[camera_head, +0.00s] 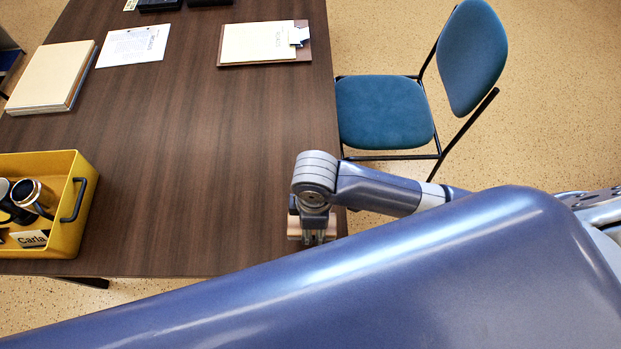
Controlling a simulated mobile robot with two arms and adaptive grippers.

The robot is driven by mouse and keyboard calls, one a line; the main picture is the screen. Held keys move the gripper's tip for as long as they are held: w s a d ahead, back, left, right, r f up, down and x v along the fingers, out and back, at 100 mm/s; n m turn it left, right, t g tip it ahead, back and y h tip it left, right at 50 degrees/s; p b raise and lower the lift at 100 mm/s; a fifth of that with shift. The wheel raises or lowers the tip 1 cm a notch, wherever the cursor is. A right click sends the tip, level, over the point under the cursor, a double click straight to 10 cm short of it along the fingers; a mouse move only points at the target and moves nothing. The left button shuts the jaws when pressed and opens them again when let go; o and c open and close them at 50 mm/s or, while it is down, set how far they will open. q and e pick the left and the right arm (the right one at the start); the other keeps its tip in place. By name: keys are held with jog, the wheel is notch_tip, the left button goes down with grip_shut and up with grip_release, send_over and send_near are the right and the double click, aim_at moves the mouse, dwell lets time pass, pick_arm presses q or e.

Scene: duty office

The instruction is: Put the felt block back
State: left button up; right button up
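A small block with pale, wood-coloured ends (293,229) is at the right front part of the dark table (200,170), close to its right edge; it may be the felt block. My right gripper (313,238) points down over it, and the block's ends show on either side of the fingers. The gripper hides the middle of the block. I cannot tell whether the fingers are closed on it or whether it touches the table. My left gripper is not in view.
A yellow crate (68,228) at the left front holds dark-and-silver items and a "Carla" label. A thick folder (50,75), a paper sheet (133,46) and a clipboard (262,43) lie farther back. A blue chair (385,112) stands right of the table. The table's middle is clear.

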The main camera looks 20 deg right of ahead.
jog(key=shift+s+a+f, duration=0.1)
jog(key=shift+f, duration=0.15)
jog(key=shift+n, duration=0.3)
jog(key=w+d, duration=0.1)
jog(key=w, duration=0.3)
jog(key=w+d+f+p, duration=0.1)
jog(key=w, duration=0.4)
jog(key=w+d+p, duration=0.1)
jog(key=w+d, duration=0.1)
jog(key=w, duration=0.2)
jog(key=shift+w+f, duration=0.2)
jog(key=shift+w, duration=0.15)
jog(key=shift+w+d, duration=0.15)
jog(key=shift+w, duration=0.35)
jog(key=shift+w+d+f+p, duration=0.1)
jog(key=shift+w+f+p, duration=0.1)
jog(key=shift+f+p, duration=0.1)
notch_tip(320, 180, down, 2)
jog(key=shift+f, duration=0.2)
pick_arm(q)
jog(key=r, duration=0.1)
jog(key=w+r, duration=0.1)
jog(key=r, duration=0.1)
pick_arm(e)
jog(key=shift+f, duration=0.35)
jog(key=shift+f, duration=0.1)
